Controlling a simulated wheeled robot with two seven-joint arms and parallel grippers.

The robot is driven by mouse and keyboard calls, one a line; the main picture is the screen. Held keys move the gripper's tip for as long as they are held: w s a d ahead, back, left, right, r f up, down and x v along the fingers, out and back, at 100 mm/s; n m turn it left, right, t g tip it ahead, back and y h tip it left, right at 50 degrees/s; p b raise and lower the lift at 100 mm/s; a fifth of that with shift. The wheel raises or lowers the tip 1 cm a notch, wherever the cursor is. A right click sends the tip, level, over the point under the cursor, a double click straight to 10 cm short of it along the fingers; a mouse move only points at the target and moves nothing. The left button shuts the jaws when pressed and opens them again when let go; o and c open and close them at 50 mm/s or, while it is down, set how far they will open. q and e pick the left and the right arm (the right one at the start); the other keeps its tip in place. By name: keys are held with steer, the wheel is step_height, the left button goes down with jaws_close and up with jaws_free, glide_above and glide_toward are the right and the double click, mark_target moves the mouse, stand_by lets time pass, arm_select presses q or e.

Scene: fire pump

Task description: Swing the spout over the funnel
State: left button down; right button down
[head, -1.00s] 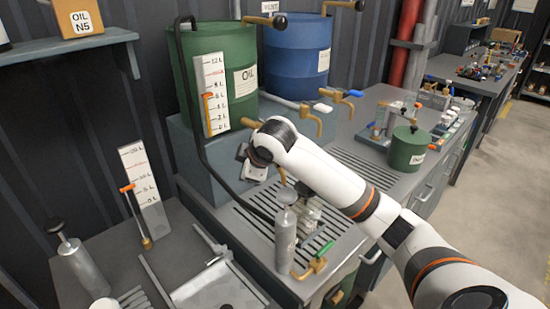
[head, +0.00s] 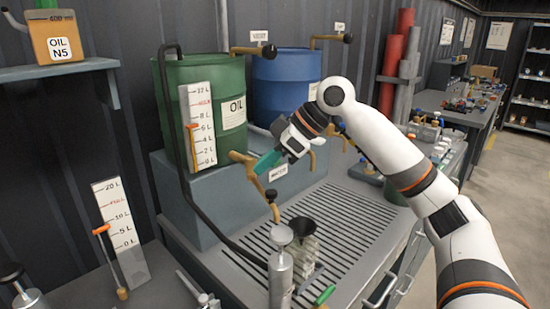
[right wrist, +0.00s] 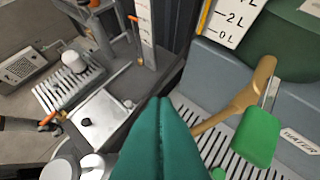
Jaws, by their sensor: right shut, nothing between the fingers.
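The fingertips (right wrist: 160,102) also show in the wrist view. The black funnel (head: 303,228) sits on a small container on the slatted drain, below and right of the spout.
A grey hand pump (head: 281,265) stands in front of the funnel. A black hose (head: 178,150) runs down beside the oil drum. A blue drum (head: 286,90) stands to the right. The slatted drain (head: 345,222) has free room right of the funnel.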

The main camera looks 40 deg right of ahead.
mark_target(267, 192)
steer(key=x, duration=0.6)
steer(key=s+d, duration=0.3)
steer(key=shift+d+f, duration=0.1)
steer(key=shift+f, duration=0.15)
steer(key=shift+w, duration=0.1)
